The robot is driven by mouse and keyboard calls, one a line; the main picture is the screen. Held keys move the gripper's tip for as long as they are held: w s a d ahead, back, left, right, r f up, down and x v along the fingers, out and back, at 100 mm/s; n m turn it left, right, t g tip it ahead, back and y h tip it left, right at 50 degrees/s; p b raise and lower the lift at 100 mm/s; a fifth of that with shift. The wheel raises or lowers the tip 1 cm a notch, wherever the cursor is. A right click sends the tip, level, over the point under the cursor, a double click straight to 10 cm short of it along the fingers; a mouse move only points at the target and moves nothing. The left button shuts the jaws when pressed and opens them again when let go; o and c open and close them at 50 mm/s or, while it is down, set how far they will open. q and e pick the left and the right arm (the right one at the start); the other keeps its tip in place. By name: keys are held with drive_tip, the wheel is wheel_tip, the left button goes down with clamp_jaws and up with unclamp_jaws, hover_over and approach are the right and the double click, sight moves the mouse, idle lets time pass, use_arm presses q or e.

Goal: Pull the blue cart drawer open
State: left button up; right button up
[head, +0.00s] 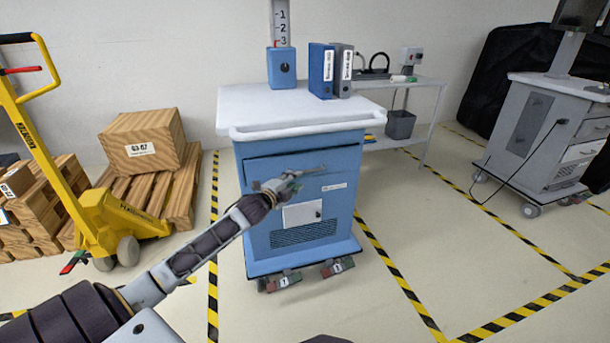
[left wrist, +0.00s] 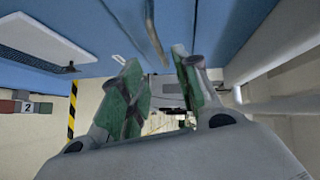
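The blue cart (head: 345,217) stands in the middle of the head view under a pale worktop. Its drawer front (head: 345,160) is the upper blue panel and looks flush with the body. The drawer handle (head: 312,171) is a thin grey bar across this front, its left end hidden by my gripper. My left gripper (head: 290,183) is at the handle's left part. In the left wrist view its green-padded fingers (left wrist: 158,75) are apart with nothing between their tips. The curved handle (left wrist: 154,32) shows just beyond the gap, apart from the pads. My right gripper is out of view.
Blue and grey binders (head: 321,70) and a blue box (head: 281,67) stand on the cart's worktop. A yellow pallet jack (head: 95,215) and wooden crate (head: 143,140) are at left. A grey cart (head: 540,135) is at right. Floor before the blue cart is clear.

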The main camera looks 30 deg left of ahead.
use_arm(q)
drive_tip(key=w+f+b, duration=0.1)
drive_tip(key=w+b, duration=0.1)
drive_tip(key=w, duration=0.6)
drive_tip(key=shift+w+a+b, duration=0.3)
drive_tip(key=shift+b, duration=0.05)
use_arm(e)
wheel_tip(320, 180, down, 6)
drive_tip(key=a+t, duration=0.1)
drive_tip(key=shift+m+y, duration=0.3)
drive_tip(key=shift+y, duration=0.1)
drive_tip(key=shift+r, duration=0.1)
use_arm(q)
drive_tip(key=shift+f, duration=0.1)
clamp_jaws()
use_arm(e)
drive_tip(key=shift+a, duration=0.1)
